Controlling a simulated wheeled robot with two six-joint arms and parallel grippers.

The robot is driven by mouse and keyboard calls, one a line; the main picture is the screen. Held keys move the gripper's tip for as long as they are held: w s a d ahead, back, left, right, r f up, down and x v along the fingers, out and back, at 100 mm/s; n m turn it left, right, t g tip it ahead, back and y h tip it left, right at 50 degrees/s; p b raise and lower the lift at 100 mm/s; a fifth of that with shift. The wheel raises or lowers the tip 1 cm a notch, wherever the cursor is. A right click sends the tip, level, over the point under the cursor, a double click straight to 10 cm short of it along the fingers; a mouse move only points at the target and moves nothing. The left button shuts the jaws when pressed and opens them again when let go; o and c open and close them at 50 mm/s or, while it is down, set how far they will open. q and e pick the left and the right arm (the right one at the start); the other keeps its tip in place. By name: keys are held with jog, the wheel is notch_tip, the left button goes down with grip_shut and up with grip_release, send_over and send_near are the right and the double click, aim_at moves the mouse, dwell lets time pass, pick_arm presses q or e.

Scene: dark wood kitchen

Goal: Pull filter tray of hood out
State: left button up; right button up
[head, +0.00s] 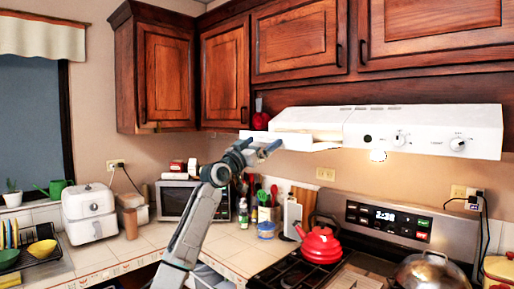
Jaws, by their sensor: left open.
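The white range hood (424,126) hangs under the wood cabinets, with knobs on its front. Its filter tray (295,139) shows as a thin white slab low at the hood's left part, reaching out to the left. My left gripper (268,150) is raised on its arm from below, just under the tray's left end. Its fingers are open and point right. I cannot tell whether they touch the tray. My right gripper is not in view.
Below the hood stand the stove (385,226), a red kettle (319,243) and a domed metal lid (430,272). A microwave (190,201) and a white air fryer (91,212) stand on the left counter. Wood cabinets (226,74) hang above.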

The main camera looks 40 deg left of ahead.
pick_arm(q)
jog(key=d+b+v, duration=0.1)
jog(key=b+v, duration=0.5)
jog(key=v, duration=0.4)
jog(key=shift+s+a, duration=0.4)
jog(key=shift+a, duration=0.1)
jog(key=shift+f, duration=0.15)
